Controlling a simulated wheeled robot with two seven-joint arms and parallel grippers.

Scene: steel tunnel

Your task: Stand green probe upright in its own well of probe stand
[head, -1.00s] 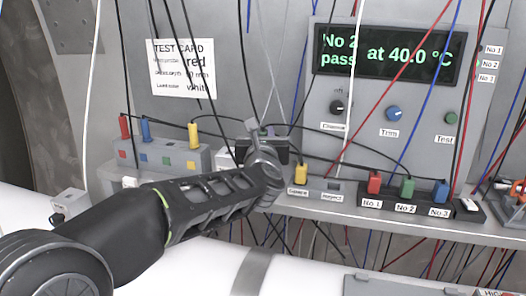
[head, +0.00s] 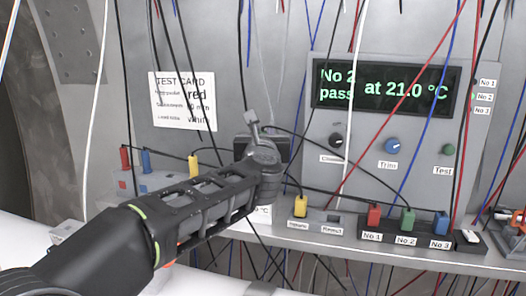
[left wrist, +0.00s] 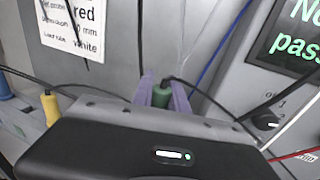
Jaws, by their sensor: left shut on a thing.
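My left gripper (head: 262,150) is raised in front of the back wall, near the middle of the head view. In the left wrist view its two pale purple fingers (left wrist: 162,95) are shut on the green probe (left wrist: 160,96), with a dark lead running from its top. The arm and gripper hide this probe in the head view. The grey probe stand (head: 160,181) is at the left, partly behind my left arm. It carries a red probe (head: 124,157), a blue probe (head: 146,160) and a yellow probe (head: 193,165). My right gripper is out of view.
To the right are a yellow plug (head: 300,206) and a block with red (head: 374,215), green (head: 407,219) and blue (head: 441,222) plugs. Hanging leads cross the space. The display (head: 385,87) reads "No 2 pass at 21.0 °C".

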